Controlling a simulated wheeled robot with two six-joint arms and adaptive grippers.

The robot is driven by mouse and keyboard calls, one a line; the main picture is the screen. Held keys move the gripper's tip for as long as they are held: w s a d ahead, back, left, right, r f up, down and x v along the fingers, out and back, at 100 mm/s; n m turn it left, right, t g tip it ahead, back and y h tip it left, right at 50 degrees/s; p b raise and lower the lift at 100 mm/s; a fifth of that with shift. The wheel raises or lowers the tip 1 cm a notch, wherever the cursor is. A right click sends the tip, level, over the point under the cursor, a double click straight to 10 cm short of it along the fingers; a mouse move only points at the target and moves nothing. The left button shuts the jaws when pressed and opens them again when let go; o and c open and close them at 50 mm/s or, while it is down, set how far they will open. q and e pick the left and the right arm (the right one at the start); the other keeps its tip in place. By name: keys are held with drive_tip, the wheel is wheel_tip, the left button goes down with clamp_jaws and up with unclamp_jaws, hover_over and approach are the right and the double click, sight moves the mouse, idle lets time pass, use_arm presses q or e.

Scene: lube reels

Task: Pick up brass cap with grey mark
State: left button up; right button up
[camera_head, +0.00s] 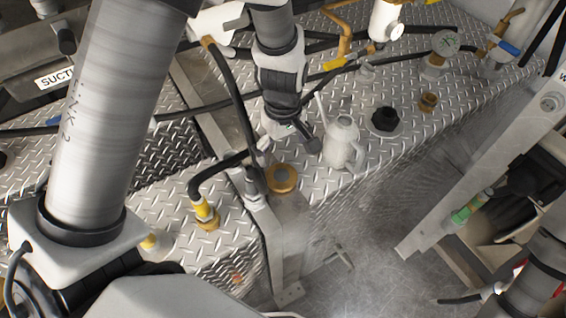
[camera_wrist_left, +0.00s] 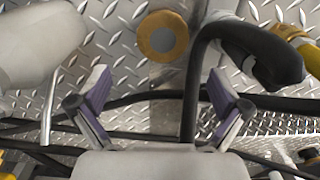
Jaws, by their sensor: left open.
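The brass cap with a grey round mark (camera_head: 281,178) sits on top of a grey post beside the tread-plate deck. It also shows in the left wrist view as a brass ring around a grey centre (camera_wrist_left: 163,37), at the top middle. My left gripper (camera_head: 287,146) is open and empty, just behind the cap in the head view. In the left wrist view its two fingers (camera_wrist_left: 158,88) stand apart, with the cap beyond the gap and not touched. My right arm shows at the bottom right of the head view; its jaws are not clear.
A pale oil can (camera_head: 343,143) stands close to the right of my left gripper. A black hose with a yellow-and-brass fitting (camera_head: 207,214) curves close on the left. A black cap (camera_head: 385,120) and a small brass fitting (camera_head: 428,102) stand farther right on the deck.

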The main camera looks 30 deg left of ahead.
sight(280, 174)
use_arm(q)
drive_tip(key=shift+w+a+f+b, duration=0.2)
drive_tip(key=shift+w+f, duration=0.1)
drive_tip(key=shift+f, duration=0.2)
drive_tip(key=shift+w+a+f+b, duration=0.15)
drive_tip(key=shift+w+f, duration=0.1)
drive_tip(key=shift+f, duration=0.2)
drive_tip(key=shift+s+d+r, duration=0.1)
drive_tip(key=shift+s+r, duration=0.05)
drive_tip(key=shift+s+d+f, duration=0.15)
drive_tip(key=shift+s+d, duration=0.05)
drive_tip(key=shift+s, duration=0.2)
drive_tip(key=shift+s+d+f, duration=0.15)
drive_tip(key=shift+s, duration=0.25)
drive_tip(key=f, duration=0.4)
drive_tip(key=a+f, duration=0.1)
drive_tip(key=f, duration=0.1)
drive_tip(key=shift+w, duration=0.4)
drive_tip(key=shift+s+f, duration=0.15)
drive_tip(key=shift+f, duration=0.2)
drive_tip(key=c, duration=1.1)
use_arm(e)
drive_tip(key=shift+a+f, duration=0.1)
drive_tip(key=shift+f, duration=0.5)
